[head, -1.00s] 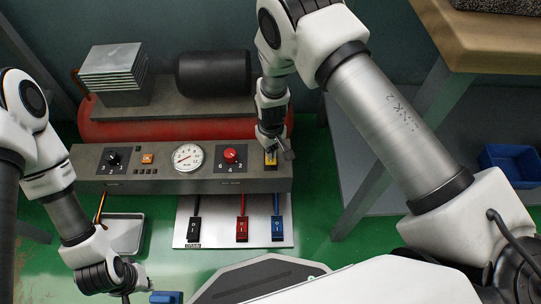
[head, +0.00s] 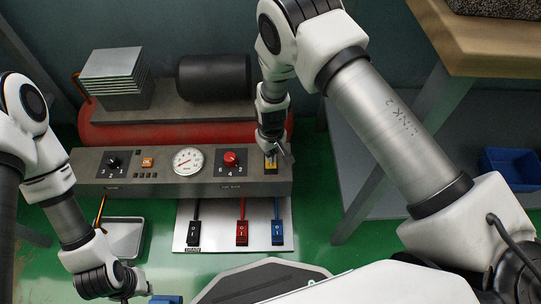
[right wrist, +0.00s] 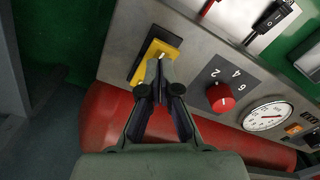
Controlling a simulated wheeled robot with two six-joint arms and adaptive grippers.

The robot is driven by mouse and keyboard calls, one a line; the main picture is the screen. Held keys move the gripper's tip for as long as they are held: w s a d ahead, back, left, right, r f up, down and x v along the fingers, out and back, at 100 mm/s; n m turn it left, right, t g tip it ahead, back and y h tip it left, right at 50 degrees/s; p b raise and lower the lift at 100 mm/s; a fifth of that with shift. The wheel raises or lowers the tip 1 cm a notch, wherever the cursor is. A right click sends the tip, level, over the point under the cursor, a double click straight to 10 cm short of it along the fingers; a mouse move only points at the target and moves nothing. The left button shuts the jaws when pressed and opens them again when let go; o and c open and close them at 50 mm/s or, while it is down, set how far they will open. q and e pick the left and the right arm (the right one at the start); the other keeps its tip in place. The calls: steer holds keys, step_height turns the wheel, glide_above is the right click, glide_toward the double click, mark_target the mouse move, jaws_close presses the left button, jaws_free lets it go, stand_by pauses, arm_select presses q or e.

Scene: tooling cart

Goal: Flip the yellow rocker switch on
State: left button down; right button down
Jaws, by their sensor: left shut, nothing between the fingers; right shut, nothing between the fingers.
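The yellow rocker switch (head: 270,164) sits in a dark frame at the right end of the grey control panel (head: 190,188). In the right wrist view the yellow rocker (right wrist: 155,52) shows just beyond my fingertips, which hide part of its lower edge. My right gripper (head: 284,152) is shut and empty, with its tips (right wrist: 160,72) at or very near the rocker; I cannot tell whether they touch it. I cannot tell which way the rocker is tipped. My left gripper (head: 135,288) is shut and empty, low at the left, away from the panel.
The panel also carries a red knob (head: 230,158), a gauge (head: 188,160), a black knob (head: 112,162) and an orange button (head: 147,162). Black, red and blue (head: 278,231) switches lie on a pale plate (head: 210,236) below. A red tank (head: 150,133) is behind the panel.

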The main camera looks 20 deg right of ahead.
steer(key=shift+f+b, duration=0.85)
steer(key=shift+f, duration=0.5)
stand_by(0.8)
step_height(320, 180, up, 7)
steer(key=p, duration=0.7)
steer(key=shift+r, duration=0.15)
steer(key=shift+s+f, duration=0.1)
steer(key=shift+f, duration=0.1)
